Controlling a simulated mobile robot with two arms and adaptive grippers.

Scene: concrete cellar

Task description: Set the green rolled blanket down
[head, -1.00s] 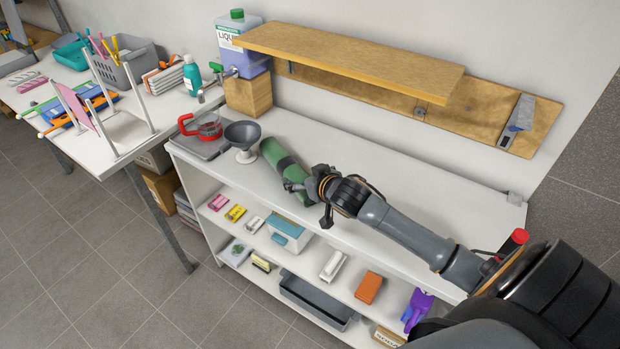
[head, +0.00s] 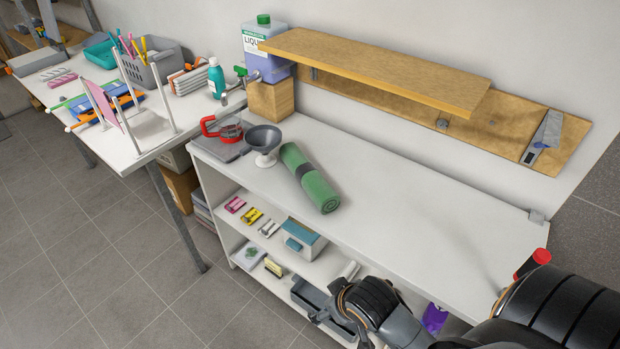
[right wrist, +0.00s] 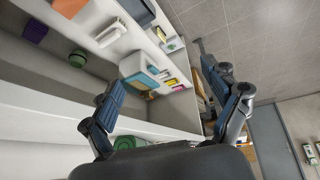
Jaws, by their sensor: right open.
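The green rolled blanket (head: 318,190) with a dark band lies on the white shelf unit's top (head: 400,200), just right of a grey funnel-shaped cup (head: 265,140). Its green end also shows at the bottom of the right wrist view (right wrist: 124,143). My right gripper (head: 338,318) is in front of the shelf unit, below and apart from the blanket. In the right wrist view my right gripper (right wrist: 165,105) has its fingers spread wide with nothing between them. My left gripper is not in view.
A wooden shelf (head: 375,70) overhangs the back of the top. The top right of the blanket is clear. Lower shelves hold a blue-lidded box (head: 300,240) and small items.

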